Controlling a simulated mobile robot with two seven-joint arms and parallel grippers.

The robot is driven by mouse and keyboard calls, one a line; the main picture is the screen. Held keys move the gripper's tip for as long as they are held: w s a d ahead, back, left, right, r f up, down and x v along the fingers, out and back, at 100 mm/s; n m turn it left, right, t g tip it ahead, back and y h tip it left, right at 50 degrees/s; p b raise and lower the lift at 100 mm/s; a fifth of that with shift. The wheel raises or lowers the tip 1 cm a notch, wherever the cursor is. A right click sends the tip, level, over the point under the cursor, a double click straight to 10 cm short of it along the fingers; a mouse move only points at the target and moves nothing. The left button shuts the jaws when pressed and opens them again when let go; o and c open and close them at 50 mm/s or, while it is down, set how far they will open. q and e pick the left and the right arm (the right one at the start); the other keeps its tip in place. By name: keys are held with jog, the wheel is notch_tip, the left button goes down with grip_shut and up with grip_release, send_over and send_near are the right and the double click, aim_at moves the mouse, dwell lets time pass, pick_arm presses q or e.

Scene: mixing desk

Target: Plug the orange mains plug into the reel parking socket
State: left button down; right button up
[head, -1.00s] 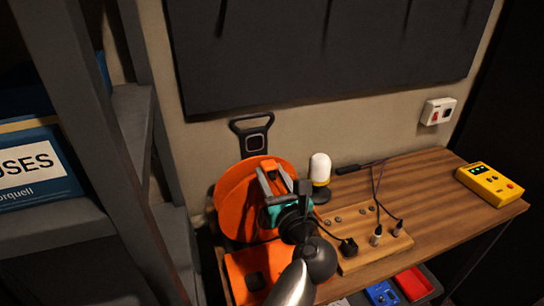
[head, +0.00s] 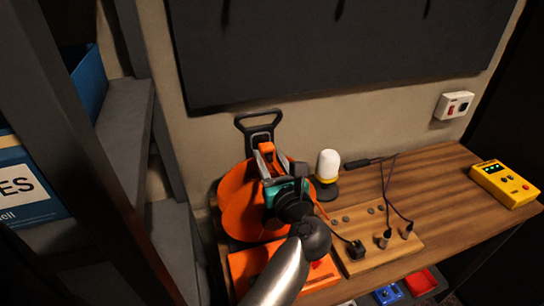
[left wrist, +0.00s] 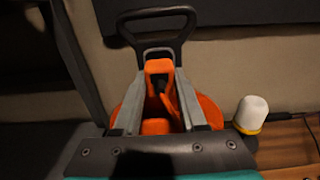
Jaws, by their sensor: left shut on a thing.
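The orange mains plug (head: 266,148) is between the fingertips of my left gripper (head: 264,155), which is shut on it. The plug also shows in the left wrist view (left wrist: 158,68), upright between the two grey fingers. The orange cable reel (head: 236,212) stands behind and below the gripper. Its black upright has a loop handle (head: 259,117) and a pale-rimmed socket panel (head: 260,136), which I take as the parking socket. The plug is in front of this panel and hides most of it. I cannot tell whether they touch. My right gripper is not in view.
A white-topped lamp (head: 328,166) stands close right of the reel. A wooden block (head: 375,262) with several plugs and leads is on the bench (head: 435,200). A yellow box (head: 503,184) is at the right. A grey shelf (head: 125,125) stands at the left.

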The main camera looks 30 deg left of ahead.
pick_arm(q)
jog(key=shift+s, duration=0.15)
jog(key=shift+x, duration=0.85)
dwell(1.7)
jog(key=shift+w+a, duration=0.4)
jog(key=shift+w, duration=0.05)
dwell(0.4)
jog(key=shift+c, duration=1.9)
grip_release()
